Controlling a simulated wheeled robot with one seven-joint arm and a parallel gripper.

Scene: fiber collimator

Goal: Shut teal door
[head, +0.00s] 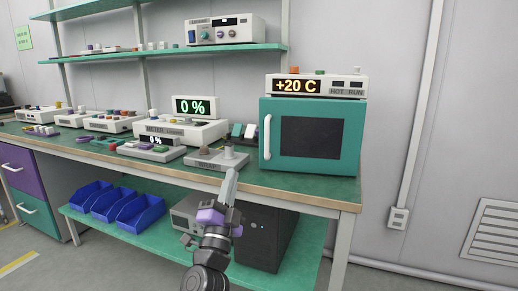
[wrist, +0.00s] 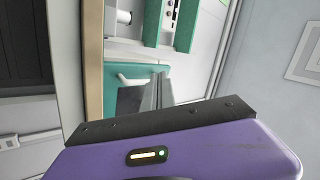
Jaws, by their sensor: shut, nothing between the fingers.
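The teal door (head: 270,165), with a dark window and a white vertical handle (head: 267,137) on its left side, fronts the oven at the right end of the bench. It looks nearly flush with the oven; I cannot tell whether a small gap is left. The door and handle also show in the wrist view as a teal panel (wrist: 122,103) and a white bar (wrist: 132,81). My gripper (head: 230,178) is shut and empty, in front of the bench edge, left of and lower than the door, apart from it. It also shows in the wrist view (wrist: 158,90).
A controller (head: 316,86) reading +20 C sits on the oven. Several instruments stand along the bench (head: 300,188) to the left. Blue bins (head: 140,213) and a dark box (head: 262,240) sit on the lower shelf. The floor right of the bench is clear.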

